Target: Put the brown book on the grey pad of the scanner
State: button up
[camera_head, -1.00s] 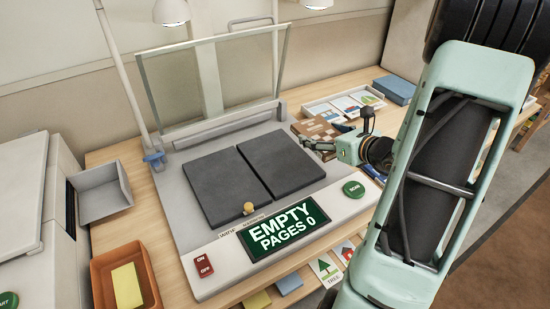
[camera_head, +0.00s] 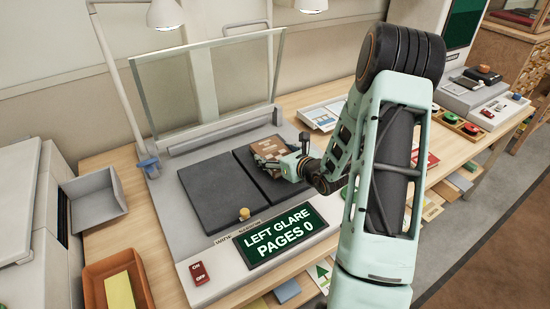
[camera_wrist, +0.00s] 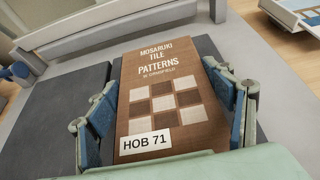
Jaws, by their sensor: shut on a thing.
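The brown book (camera_head: 270,149) has a tile pattern on its cover. In the wrist view the book (camera_wrist: 160,75) reads "MOSARUKI TILE PATTERNS" and carries a white label "HOB 71". My gripper (camera_head: 290,163) is shut on it, and in the wrist view its blue-padded fingers (camera_wrist: 165,120) press both sides of the book. The book is over the right half of the scanner's dark grey pad (camera_head: 283,188). I cannot tell whether it touches the pad. The scanner (camera_head: 190,255) shows "LEFT GLARE PAGES 0" on its green display (camera_head: 281,236).
A raised glass lid (camera_head: 215,80) stands behind the pad. A lamp (camera_head: 165,14) hangs above left. A grey tray (camera_head: 95,200) and an orange tray (camera_head: 95,272) with a yellow block are at left. A white card tray (camera_head: 318,120) is right of the scanner. The left pad half (camera_head: 215,190) is bare.

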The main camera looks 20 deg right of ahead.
jog(key=shift+f, duration=0.7)
jog(key=shift+f, duration=0.15)
jog(key=o, duration=1.4)
jog(key=shift+c, duration=0.2)
jog(key=shift+s+d+r, duration=0.15)
jog(key=shift+s+r, duration=0.1)
jog(key=v, duration=1.1)
jog(key=shift+s, duration=0.25)
